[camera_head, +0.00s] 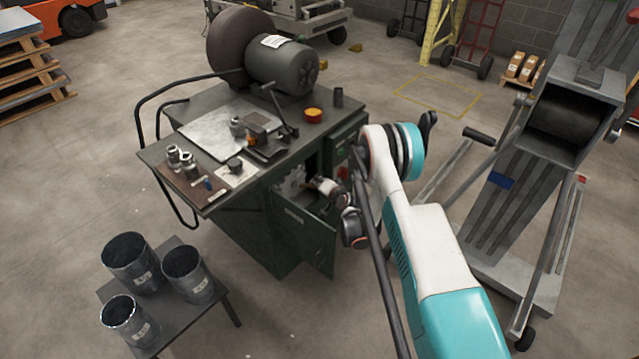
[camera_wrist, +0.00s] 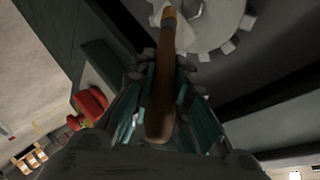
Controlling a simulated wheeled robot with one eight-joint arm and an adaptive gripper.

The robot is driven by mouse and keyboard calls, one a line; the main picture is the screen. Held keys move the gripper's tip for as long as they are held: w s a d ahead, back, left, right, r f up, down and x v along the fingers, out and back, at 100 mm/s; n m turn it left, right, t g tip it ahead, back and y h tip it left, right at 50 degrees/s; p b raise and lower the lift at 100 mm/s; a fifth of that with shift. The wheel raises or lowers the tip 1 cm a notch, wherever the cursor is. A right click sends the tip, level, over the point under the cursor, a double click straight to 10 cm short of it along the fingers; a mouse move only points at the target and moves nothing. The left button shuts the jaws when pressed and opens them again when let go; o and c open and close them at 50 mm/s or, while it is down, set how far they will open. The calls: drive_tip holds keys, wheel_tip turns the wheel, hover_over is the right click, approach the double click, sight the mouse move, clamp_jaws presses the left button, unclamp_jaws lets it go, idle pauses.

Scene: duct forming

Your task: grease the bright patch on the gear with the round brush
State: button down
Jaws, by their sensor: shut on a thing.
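My gripper (camera_wrist: 165,85) is shut on the brown handle of the round brush (camera_wrist: 162,95), which points up the wrist view. The brush's far end is cut off by the top edge. The grey toothed gear (camera_wrist: 222,14) lies just beyond, at the top. A pale area (camera_wrist: 182,38) shows behind the brush; I cannot tell whether it is the bright patch, or whether the bristles touch the gear. In the head view, the gear (camera_head: 290,186) shows inside the open green cabinet, and my gripper (camera_head: 322,185) reaches in at the opening, its fingers partly hidden.
The cabinet door (camera_head: 308,238) hangs open below my wrist. A red knob (camera_wrist: 90,105) is close to the left of my gripper in the wrist view. The machine top (camera_head: 210,130) holds tools and fittings. Several metal ducts (camera_head: 130,262) stand on a low table at the left.

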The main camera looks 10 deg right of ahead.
drive_tip(key=shift+w+a, duration=0.4)
drive_tip(key=shift+w, duration=0.25)
idle(0.8)
drive_tip(key=w+d+r, duration=0.2)
drive_tip(key=d, duration=0.1)
drive_tip(key=shift+w+d+r, duration=0.1)
drive_tip(key=shift+w+r, duration=0.05)
drive_tip(key=shift+r, duration=0.1)
idle(2.2)
drive_tip(key=s+d, duration=0.3)
drive_tip(key=s, duration=0.2)
drive_tip(key=shift+d, duration=0.3)
idle(0.3)
